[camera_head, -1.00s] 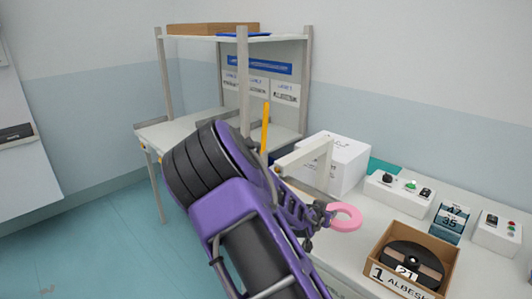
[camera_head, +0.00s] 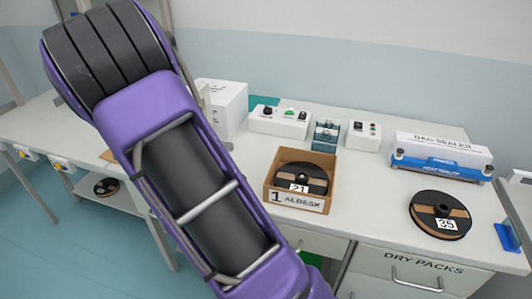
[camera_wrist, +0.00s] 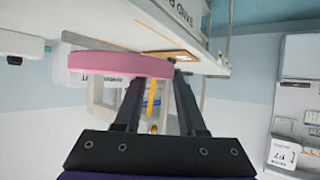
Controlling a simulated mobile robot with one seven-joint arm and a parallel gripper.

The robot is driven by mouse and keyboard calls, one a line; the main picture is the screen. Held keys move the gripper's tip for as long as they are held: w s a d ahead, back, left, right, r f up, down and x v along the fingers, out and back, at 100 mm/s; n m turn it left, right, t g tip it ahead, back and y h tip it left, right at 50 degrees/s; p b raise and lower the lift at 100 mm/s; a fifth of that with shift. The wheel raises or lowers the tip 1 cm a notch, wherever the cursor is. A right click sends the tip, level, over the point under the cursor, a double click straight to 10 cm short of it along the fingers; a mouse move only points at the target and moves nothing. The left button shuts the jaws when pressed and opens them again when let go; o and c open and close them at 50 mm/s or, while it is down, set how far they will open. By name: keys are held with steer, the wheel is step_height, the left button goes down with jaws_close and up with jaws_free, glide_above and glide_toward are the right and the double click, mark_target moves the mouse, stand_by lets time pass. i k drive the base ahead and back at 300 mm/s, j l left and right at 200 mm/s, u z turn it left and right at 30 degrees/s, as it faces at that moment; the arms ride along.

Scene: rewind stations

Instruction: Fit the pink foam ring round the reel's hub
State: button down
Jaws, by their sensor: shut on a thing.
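My gripper (camera_wrist: 160,85) is shut on the pink foam ring (camera_wrist: 115,64). In the wrist view the ring shows edge-on and sticks out left of the fingertips. In the head view my purple arm hides both gripper and ring. A black reel labelled 35 (camera_head: 440,214) lies flat on the bench at the right, with a raised dark hub and brown bands. A reel labelled 21 (camera_head: 301,178) lies in a cardboard box (camera_head: 295,202) marked 1 ALBESK. Another reel (camera_head: 106,187) lies on a low shelf at the left. I cannot tell which reel is meant.
A bag sealer (camera_head: 440,157) stands behind reel 35. Two control boxes (camera_head: 280,121) (camera_head: 363,136) and a number display (camera_head: 327,136) line the back. A white box (camera_head: 222,108) is beside my arm. The bench (camera_head: 365,200) is bare between the cardboard box and reel 35.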

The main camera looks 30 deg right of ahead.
mark_target(301, 178)
steer(key=i+j, duration=0.1)
steer(key=j, duration=0.45)
steer(key=i+j+z, duration=0.1)
steer(key=z, duration=2.15)
